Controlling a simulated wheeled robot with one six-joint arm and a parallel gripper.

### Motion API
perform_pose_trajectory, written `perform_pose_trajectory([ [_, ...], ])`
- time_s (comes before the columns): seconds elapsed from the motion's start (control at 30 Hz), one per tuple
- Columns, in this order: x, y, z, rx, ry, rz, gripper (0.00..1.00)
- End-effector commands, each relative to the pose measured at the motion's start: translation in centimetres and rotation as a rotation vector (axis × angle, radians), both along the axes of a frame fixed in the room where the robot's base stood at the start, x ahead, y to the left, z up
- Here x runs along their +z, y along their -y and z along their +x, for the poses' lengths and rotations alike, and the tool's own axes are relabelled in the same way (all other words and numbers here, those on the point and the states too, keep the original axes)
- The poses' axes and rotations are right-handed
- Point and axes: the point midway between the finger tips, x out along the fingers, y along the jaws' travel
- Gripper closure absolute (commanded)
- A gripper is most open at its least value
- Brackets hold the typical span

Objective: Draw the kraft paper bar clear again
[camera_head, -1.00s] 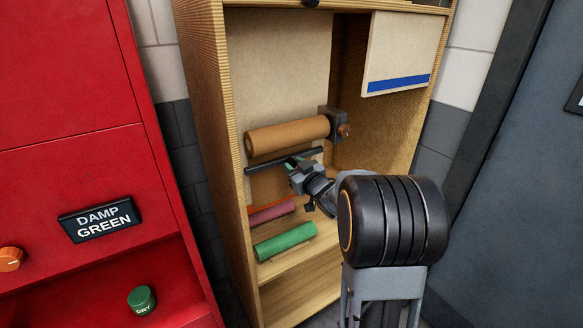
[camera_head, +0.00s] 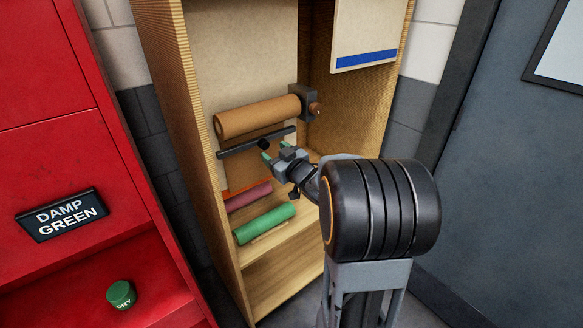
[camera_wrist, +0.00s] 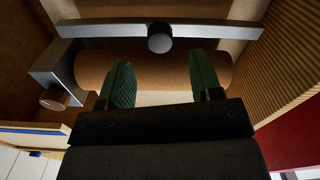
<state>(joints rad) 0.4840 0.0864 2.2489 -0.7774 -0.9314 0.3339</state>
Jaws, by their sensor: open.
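The kraft paper bar is a dark straight bar (camera_head: 235,149) with a round black knob (camera_head: 263,144) at its middle, just below the brown kraft paper roll (camera_head: 257,117) in the wooden cabinet. In the wrist view the grey bar (camera_wrist: 215,30) spans the top of the picture, with the knob (camera_wrist: 160,38) in front of the roll (camera_wrist: 150,70). My gripper (camera_head: 274,151) is open with green-padded fingers. In the wrist view the fingertips (camera_wrist: 161,72) are apart, short of the knob, with nothing between them.
A maroon roll (camera_head: 248,197) and a green roll (camera_head: 264,224) lie on the shelf below. The wooden cabinet side (camera_head: 190,120) stands close on the left. A pale panel with a blue stripe (camera_head: 366,58) hangs at the upper right. A red cabinet (camera_head: 50,95) is at the left.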

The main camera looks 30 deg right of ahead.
Motion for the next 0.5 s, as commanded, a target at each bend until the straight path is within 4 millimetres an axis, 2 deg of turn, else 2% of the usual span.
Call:
perform_pose_trajectory([
  [0.2, 0.0, 0.6, -4.6, -0.004, 0.002, -0.001, 0.41],
  [0.5, 0.0, 1.0, -8.6, -0.003, 0.001, -0.001, 0.41],
])
